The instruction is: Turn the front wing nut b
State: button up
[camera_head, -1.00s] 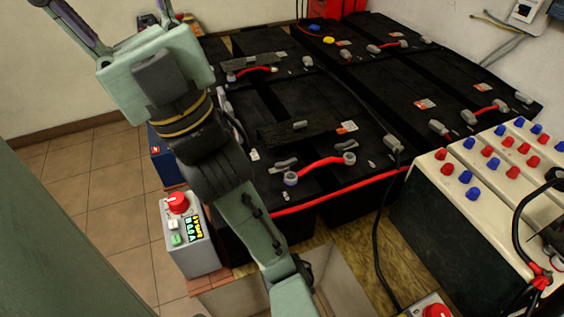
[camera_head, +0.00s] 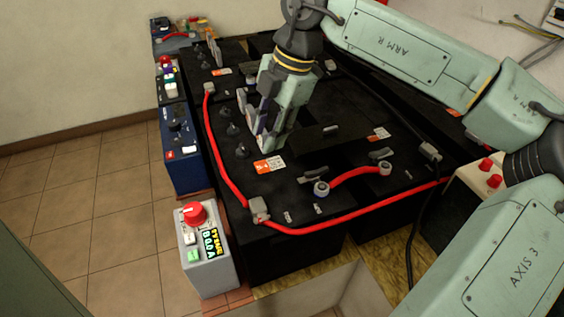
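My gripper (camera_head: 266,146) points down over the left black battery, its fingertips close to the battery top. The gap between the fingers is hard to see, and so is anything between them. A grey upright piece (camera_head: 242,100), perhaps a wing nut, stands just left of the fingers and is partly covered. Another upright winged piece (camera_head: 215,50) stands further back. Flat grey pieces (camera_head: 316,173) and (camera_head: 381,154) lie near the ends of a short red cable. No letter "b" is readable, so I cannot tell which piece is the front wing nut b.
Dark caps (camera_head: 232,130) stand left of the gripper. A long red cable (camera_head: 226,172) runs along the battery's left and front edges. Tiled floor at left is clear.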

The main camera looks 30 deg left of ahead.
aim_at(317, 170)
jog(key=w+d+m+t+h, duration=0.2)
jog(key=w+d+m+h, duration=0.15)
jog(key=w+d, duration=0.4)
jog(key=shift+m+y, duration=0.25)
jog(key=shift+y, duration=0.1)
jog(key=f, duration=0.7)
jog(key=f+p, duration=0.1)
jog(key=f, duration=0.3)
jog(key=shift+s+d+f, duration=0.1)
jog(key=shift+s+d, duration=0.2)
jog(key=shift+s, duration=0.1)
grip_shut()
